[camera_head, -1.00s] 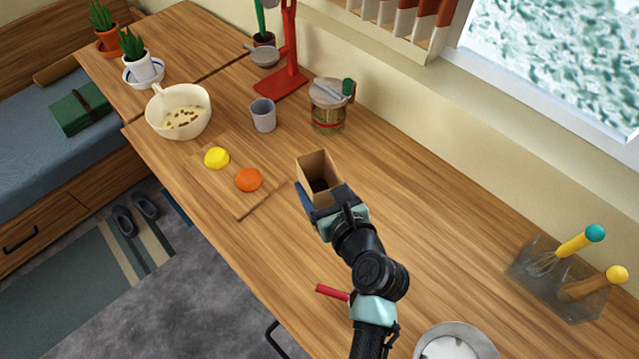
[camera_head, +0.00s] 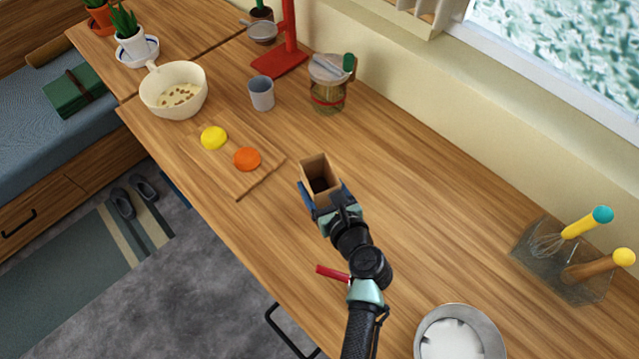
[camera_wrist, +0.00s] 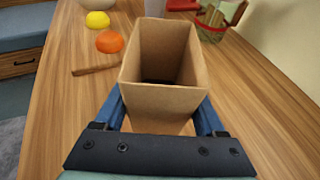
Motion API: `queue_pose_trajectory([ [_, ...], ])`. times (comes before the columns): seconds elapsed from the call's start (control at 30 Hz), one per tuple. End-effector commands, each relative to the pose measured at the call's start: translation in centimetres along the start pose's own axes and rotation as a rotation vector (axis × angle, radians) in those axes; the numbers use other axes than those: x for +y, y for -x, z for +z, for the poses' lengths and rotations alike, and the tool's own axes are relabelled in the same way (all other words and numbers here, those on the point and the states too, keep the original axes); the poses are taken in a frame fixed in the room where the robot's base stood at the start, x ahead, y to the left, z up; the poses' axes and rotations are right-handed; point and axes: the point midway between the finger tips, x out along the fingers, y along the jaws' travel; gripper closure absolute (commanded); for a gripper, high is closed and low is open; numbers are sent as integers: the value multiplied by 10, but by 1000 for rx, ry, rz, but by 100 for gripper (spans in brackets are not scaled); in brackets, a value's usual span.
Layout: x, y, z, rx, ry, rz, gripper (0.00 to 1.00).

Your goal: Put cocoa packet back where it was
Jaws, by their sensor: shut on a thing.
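The cocoa packet looks like an open-topped brown cardboard box (camera_head: 318,168), dark inside. My gripper (camera_head: 322,196) is shut on it, with one blue finger on each side. In the wrist view the packet (camera_wrist: 165,95) stands upright between the fingers (camera_wrist: 165,118), its open top facing up. I cannot tell whether its base touches the counter. The lower part of the packet is partly hidden by my gripper.
A cutting board (camera_head: 240,190) holds a yellow piece (camera_head: 213,138) and an orange piece (camera_head: 247,159). Behind are a bowl (camera_head: 150,98), a grey cup (camera_head: 261,93), a jar (camera_head: 327,95) and a red stand (camera_head: 280,63). A utensil holder (camera_head: 550,275) and metal bowl (camera_head: 480,315) stand right. The middle counter is clear.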

Motion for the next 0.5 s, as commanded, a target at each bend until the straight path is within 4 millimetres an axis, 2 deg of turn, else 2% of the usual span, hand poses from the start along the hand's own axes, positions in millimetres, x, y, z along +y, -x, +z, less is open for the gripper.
queue_pose_trajectory([
  [0.2, 0, -1, -2, -1, 0, 0, 95],
  [0.23, 0, -1, -2, 0, 0, 0, 24],
  [0.37, 0, -1, -2, 0, 0, 0, 1],
  [0.5, 0, -1, -2, 0, 0, 0, 0],
])
